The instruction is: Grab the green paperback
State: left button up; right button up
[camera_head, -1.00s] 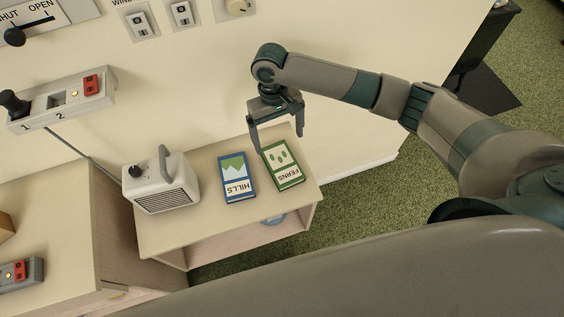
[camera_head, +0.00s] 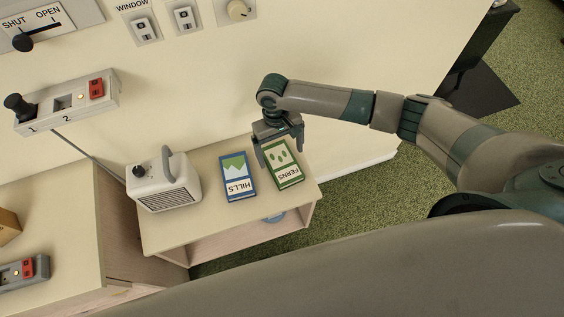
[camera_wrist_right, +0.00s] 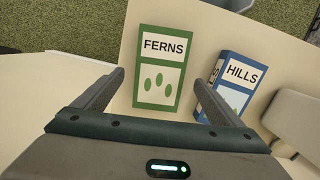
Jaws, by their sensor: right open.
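The green paperback (camera_head: 284,165), titled FERNS, lies flat on the low shelf top, to the right of the blue HILLS book (camera_head: 237,177). My right gripper (camera_head: 281,158) is open above the far part of the green book, one finger toward each side of it. In the right wrist view the green book (camera_wrist_right: 159,68) shows ahead between the two open fingers (camera_wrist_right: 160,95), with nothing held. My left gripper is not in view.
A white box-shaped device (camera_head: 163,182) with a handle and knob stands left of the blue book on the shelf unit (camera_head: 190,235). A wall with switches (camera_head: 142,27) rises behind. Green carpet (camera_head: 365,205) lies to the right.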

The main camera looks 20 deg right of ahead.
aim_at(282, 162)
jog(key=f, duration=0.1)
jog(key=f+p, duration=0.1)
jog(key=f, duration=0.1)
jog(key=shift+s, duration=0.35)
jog(key=shift+f, duration=0.4)
jog(key=shift+c, duration=0.3)
jog(key=c, duration=1.2)
jog(key=shift+r, duration=0.2)
jog(key=shift+r, duration=0.5)
notch_tip(282, 162, up, 2)
jog(key=shift+r+b, duration=0.1)
jog(key=shift+b, duration=0.65)
jog(key=s+d+r, duration=0.1)
jog(key=s+r, duration=0.1)
jog(key=s, duration=0.1)
jog(key=s+d+r+b, duration=0.1)
jog(key=s+r, duration=0.2)
jog(key=s, duration=0.1)
jog(key=s+d+r+b, duration=0.1)
jog(key=s+r, duration=0.1)
jog(key=s, duration=0.2)
jog(key=shift+s+d+r, duration=0.15)
jog(key=shift+r, duration=0.15)
